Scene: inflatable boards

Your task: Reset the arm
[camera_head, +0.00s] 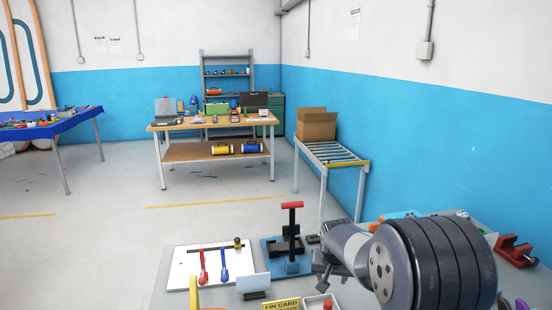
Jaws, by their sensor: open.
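My gripper (322,278) shows in the head camera view at the lower middle right, at the end of my grey and dark arm. Its dark fingers are apart and point down and left, above the near grey table (160,292). I see nothing between them. The large dark ribbed joint of my arm fills the lower right and hides part of the table. A blue fixture (272,250) with a black clamp and a red T-shaped handle (292,206) stands just left of the gripper.
A white board (186,262) with red and blue levers lies left of the fixture. A yellow sign (281,305) and small white box (319,304) are in front. A roller stand (330,153) carries a cardboard box (316,125). A wooden workbench (165,125) stands farther back. Open floor lies between.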

